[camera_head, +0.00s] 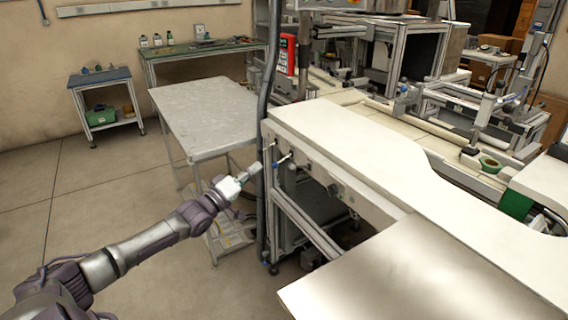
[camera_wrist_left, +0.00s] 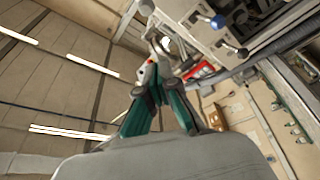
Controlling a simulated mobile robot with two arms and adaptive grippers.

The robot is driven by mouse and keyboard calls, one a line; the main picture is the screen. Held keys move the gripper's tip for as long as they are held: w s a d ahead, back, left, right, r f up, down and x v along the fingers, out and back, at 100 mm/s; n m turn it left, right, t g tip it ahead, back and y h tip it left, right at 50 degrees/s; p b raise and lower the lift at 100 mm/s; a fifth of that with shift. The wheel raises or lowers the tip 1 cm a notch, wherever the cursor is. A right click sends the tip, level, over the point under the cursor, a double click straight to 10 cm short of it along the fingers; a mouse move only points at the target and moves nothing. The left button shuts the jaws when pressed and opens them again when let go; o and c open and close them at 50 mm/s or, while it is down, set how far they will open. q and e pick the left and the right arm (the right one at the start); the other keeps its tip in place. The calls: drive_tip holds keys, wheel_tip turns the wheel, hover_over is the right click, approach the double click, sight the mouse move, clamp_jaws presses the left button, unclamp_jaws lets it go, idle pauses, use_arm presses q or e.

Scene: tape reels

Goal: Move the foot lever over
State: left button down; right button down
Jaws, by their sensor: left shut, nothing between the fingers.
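Two small levers stick out of the side panel of the white-topped machine: one with a pale tip (camera_head: 268,146) and one with a blue knob (camera_head: 276,165). I cannot tell which one is the foot lever. My left gripper (camera_head: 256,168) is shut and empty, just left of the levers and close to the dark upright pole; its fingers also show in the left wrist view (camera_wrist_left: 160,46). Contact with a lever cannot be made out. My right gripper is not in view.
The machine's long white top (camera_head: 350,140) runs to the right, with a metal plate (camera_head: 400,275) in front. Floor at left is clear.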

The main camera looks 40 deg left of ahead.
sight(299, 166)
use_arm(q)
drive_tip(key=x, duration=1)
drive_tip(key=shift+s+d+f+p, duration=0.25)
drive_tip(key=shift+s+d+f, duration=0.1)
drive_tip(key=shift+d+f, duration=0.35)
drive_tip(key=shift+s+d+f+p, duration=0.25)
drive_tip(key=shift+s+d+f, duration=0.2)
drive_tip(key=shift+d, duration=0.3)
